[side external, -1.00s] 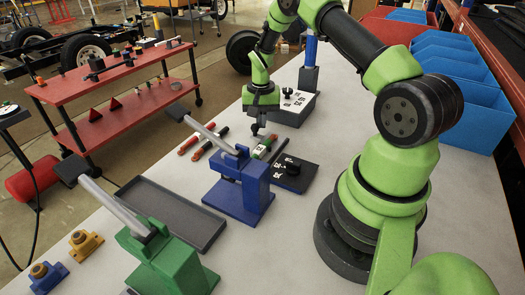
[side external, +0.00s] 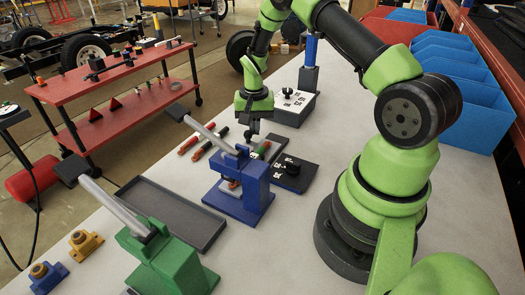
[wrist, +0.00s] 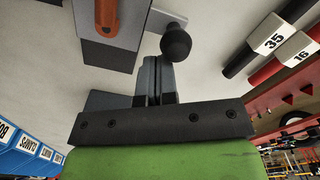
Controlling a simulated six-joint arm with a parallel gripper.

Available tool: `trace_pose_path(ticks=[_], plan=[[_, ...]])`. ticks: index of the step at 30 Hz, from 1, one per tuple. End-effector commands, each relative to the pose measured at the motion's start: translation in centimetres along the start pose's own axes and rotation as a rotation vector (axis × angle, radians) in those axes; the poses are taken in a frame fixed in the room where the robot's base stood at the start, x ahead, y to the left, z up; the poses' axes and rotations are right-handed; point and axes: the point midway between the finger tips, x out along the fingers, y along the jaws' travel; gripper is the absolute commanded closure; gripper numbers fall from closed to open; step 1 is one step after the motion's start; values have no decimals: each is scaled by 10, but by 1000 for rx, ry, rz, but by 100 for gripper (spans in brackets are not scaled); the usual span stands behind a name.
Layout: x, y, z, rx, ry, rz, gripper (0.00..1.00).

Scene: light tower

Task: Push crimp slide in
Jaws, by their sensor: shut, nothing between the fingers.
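The blue press (side external: 257,190) stands mid-table in the side view, its grey lever (side external: 196,127) slanting up to the left. A small red and pale piece (side external: 232,184) shows in its opening; I cannot tell whether it is part of the crimp slide. My gripper (side external: 248,139) is shut and empty, pointing down just behind the press. Whether it touches the press or slide is hidden. In the wrist view the closed fingers (wrist: 158,68) are close to a round black knob (wrist: 176,42). An orange-red bar (wrist: 106,18) lies on a grey block at upper left.
An empty grey tray (side external: 151,216) is at left, the green press (side external: 172,262) in front. A labelled grey box (side external: 293,108) stands behind.

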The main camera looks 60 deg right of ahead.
Motion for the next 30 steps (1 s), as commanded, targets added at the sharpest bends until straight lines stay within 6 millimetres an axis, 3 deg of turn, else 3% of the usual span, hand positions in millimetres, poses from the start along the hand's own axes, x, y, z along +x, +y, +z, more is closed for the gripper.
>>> trace_pose_path(ticks=[30], plan=[[0,-14,25,0,-2,1,100]])
